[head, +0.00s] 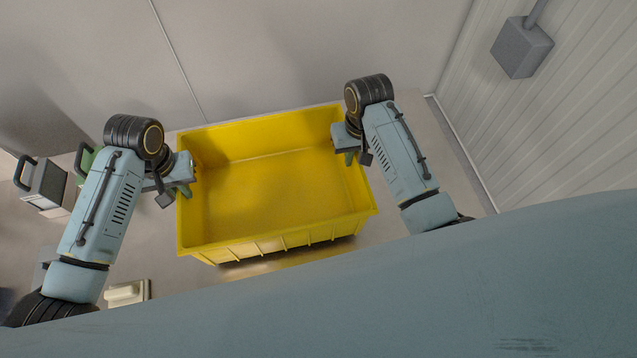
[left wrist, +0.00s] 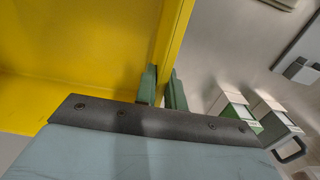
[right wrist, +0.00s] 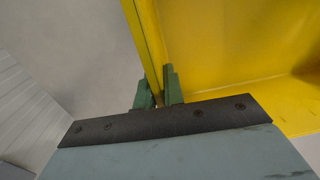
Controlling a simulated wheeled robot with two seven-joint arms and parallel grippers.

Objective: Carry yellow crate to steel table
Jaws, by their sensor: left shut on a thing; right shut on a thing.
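The yellow crate (head: 270,245) is open-topped and looks empty in the head view, held between my two arms. My left gripper (head: 187,180) is shut on the crate's left wall; in the left wrist view its green fingers (left wrist: 161,90) sit on both sides of the yellow wall (left wrist: 172,40). My right gripper (head: 347,146) is shut on the crate's right wall; in the right wrist view its green fingers (right wrist: 158,90) straddle the wall (right wrist: 148,35). A brownish surface shows below the crate's near side; I cannot tell what it is. I cannot make out a steel table for sure.
A ribbed wall (head: 560,120) with a grey box (head: 522,47) stands at the right. At the left are a grey-and-white case with a dark handle (head: 45,182) and a green one beside it. A cream block (head: 125,293) lies at the lower left. Bare floor shows beyond the crate.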

